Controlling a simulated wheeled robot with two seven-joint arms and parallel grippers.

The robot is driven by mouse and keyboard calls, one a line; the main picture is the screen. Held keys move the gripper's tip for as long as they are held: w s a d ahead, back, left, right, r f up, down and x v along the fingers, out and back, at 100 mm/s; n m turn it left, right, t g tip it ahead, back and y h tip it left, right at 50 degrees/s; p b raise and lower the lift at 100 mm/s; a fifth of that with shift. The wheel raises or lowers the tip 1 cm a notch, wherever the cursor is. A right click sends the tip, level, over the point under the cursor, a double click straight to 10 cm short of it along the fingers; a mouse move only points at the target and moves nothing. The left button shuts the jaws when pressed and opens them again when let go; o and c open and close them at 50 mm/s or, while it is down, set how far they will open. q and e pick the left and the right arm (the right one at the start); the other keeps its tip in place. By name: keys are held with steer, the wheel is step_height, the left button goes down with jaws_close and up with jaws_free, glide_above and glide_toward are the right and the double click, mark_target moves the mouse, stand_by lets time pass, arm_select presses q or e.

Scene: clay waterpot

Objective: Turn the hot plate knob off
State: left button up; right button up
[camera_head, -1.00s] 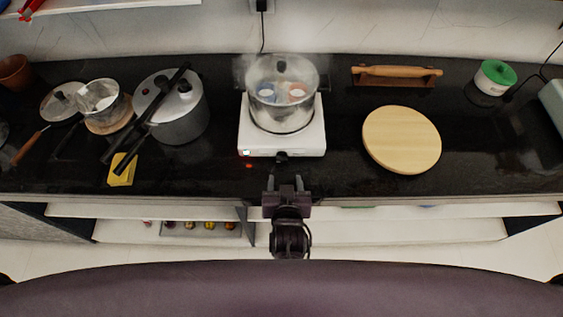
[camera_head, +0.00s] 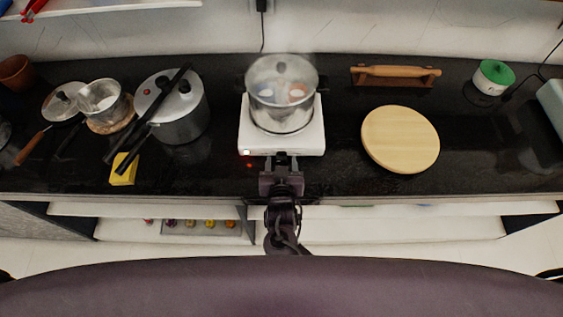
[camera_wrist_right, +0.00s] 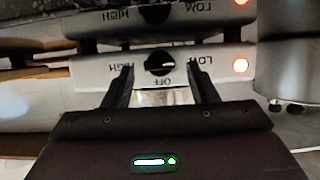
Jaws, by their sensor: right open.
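The white hot plate (camera_head: 312,143) stands on the black counter, with a lidded glass pot (camera_head: 281,92) on it. Its black knob (camera_wrist_right: 160,62) is on the front face, between HIGH and LOW markings and above OFF in the right wrist view. An orange-red indicator light (camera_wrist_right: 240,65) is lit beside it. My right gripper (camera_head: 283,161) is open at the plate's front edge. In the wrist view its fingers (camera_wrist_right: 159,67) lie on either side of the knob, with gaps; contact is not visible. The knob is mostly hidden in the head view. My left gripper is not in view.
A round wooden board (camera_head: 400,139) lies right of the plate. A pressure cooker (camera_head: 184,120) and a yellow sponge (camera_head: 123,170) are to the left. A rolling pin on a stand (camera_head: 396,73) is at the back. The counter in front of the plate is clear.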

steer(key=c, duration=1)
steer(key=shift+d+f+m+y+b, duration=0.1)
steer(key=shift+d+m+y+b, duration=0.1)
steer(key=shift+m+y, duration=0.25)
steer(key=shift+d+m+y+b, duration=0.1)
steer(key=shift+m+y+b, duration=0.15)
steer(key=shift+m, duration=0.3)
steer(key=shift+d+m+y+b, duration=0.2)
steer(key=shift+m+y+b, duration=0.6)
steer(key=shift+m, duration=0.6)
steer(key=o, duration=1)
